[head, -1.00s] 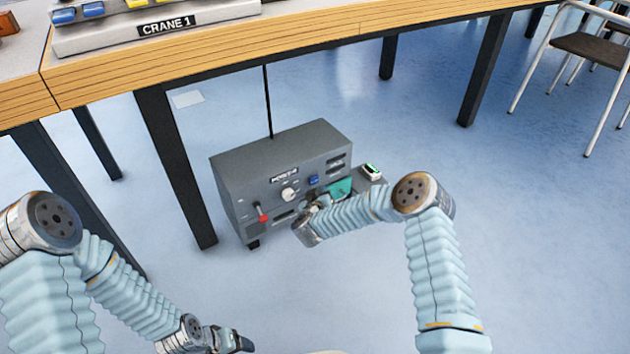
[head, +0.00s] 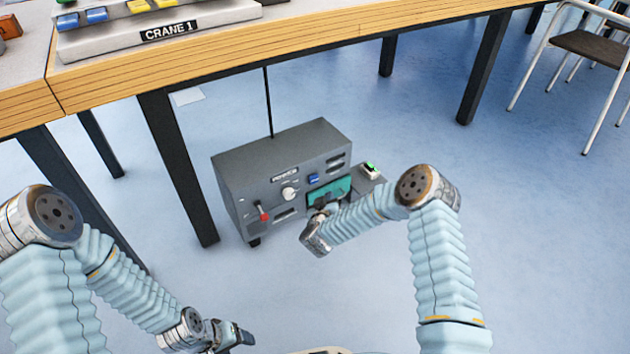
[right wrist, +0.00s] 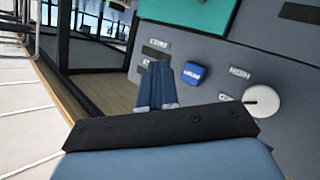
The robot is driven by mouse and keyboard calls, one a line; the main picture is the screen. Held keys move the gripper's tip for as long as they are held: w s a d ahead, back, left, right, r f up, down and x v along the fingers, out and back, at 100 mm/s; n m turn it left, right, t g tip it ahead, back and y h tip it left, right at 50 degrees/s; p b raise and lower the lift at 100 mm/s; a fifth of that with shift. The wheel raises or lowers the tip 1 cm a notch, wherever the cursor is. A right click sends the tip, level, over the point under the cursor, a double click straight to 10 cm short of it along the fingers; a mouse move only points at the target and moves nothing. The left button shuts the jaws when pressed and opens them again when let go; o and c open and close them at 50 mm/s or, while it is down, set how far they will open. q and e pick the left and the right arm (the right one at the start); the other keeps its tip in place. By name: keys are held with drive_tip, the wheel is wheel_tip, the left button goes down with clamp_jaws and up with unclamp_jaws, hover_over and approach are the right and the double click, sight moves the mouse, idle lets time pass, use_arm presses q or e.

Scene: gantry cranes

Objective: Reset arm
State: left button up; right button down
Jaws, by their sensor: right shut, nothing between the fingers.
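My right arm (head: 437,255) reaches in from the right, and its gripper (head: 324,206) is in front of the grey control box (head: 240,172) under the table. In the right wrist view the right gripper's fingers (right wrist: 156,84) are together and empty, with the box's panel behind them. Whether they touch the panel is unclear. My left arm (head: 135,288) comes in from the left, low in the picture. Its gripper (head: 240,338) is near the bottom edge, above the floor, and its finger gap cannot be made out.
The box carries a red lever (head: 263,212), a white knob (head: 289,193), a blue button (head: 314,180) and a green screen (head: 330,190). A small device with a green light (head: 371,168) sits beside it. Table legs (head: 178,165) stand close left. Open floor (head: 540,260) lies right.

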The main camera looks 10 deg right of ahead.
drive_tip(key=s+a+f+g+y, duration=0.2)
drive_tip(key=s+a+f+y, duration=0.2)
drive_tip(key=s+a+y, duration=0.3)
drive_tip(key=s+f+m+g+y, duration=0.3)
drive_tip(key=s+g, duration=0.7)
drive_tip(key=s, duration=1.8)
wheel_tip(320, 180, up, 11)
drive_tip(key=s+a+p, duration=0.1)
drive_tip(key=p, duration=1.1)
drive_tip(key=shift+r+g, duration=0.2)
drive_tip(key=shift+g, duration=0.1)
